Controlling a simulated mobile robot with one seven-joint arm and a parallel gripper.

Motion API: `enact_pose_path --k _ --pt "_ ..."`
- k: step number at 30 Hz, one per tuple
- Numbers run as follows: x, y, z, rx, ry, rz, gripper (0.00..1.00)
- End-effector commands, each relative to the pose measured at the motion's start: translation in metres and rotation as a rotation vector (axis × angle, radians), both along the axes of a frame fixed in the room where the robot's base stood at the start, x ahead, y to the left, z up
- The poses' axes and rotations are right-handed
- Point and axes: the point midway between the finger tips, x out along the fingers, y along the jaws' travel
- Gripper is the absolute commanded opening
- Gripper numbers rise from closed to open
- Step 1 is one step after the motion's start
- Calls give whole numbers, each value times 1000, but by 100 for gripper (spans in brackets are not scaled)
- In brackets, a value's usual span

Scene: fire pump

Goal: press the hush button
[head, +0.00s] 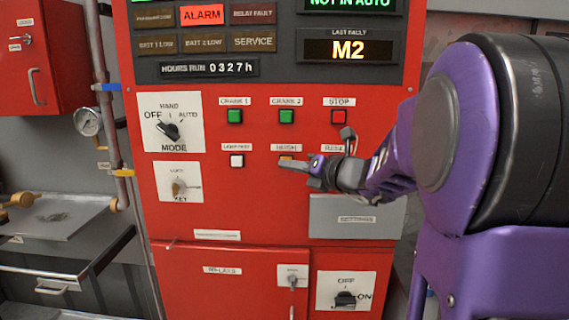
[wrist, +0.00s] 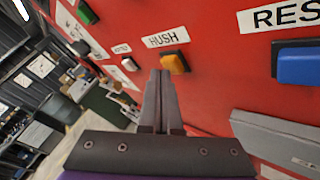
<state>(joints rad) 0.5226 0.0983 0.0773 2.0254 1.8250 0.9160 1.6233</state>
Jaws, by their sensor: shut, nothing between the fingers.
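The hush button is a small amber square under a white HUSH label on the red panel. In the wrist view the hush button (wrist: 174,62) shows just right of and slightly above my fingertips. In the head view only a sliver of it (head: 286,157) shows above my fingers. My gripper (head: 284,165) is shut and empty, its fingers pointing at the panel near the button; the tips also show in the wrist view (wrist: 160,74). I cannot tell whether they touch the button or panel.
A blue reset button (wrist: 298,65) is right of the hush button. A white button (head: 237,161) is left, with green buttons (head: 235,116) and a red stop button (head: 339,116) above. A grey box (head: 355,217) juts out below right. The ALARM lamp (head: 202,15) is lit red.

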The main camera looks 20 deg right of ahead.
Motion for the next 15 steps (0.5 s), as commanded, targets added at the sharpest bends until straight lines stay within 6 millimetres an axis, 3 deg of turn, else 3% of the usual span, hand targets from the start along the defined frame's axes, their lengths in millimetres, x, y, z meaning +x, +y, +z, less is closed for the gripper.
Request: enact_pose_path --k 15 --pt "6 -2 0 0 0 0 0"
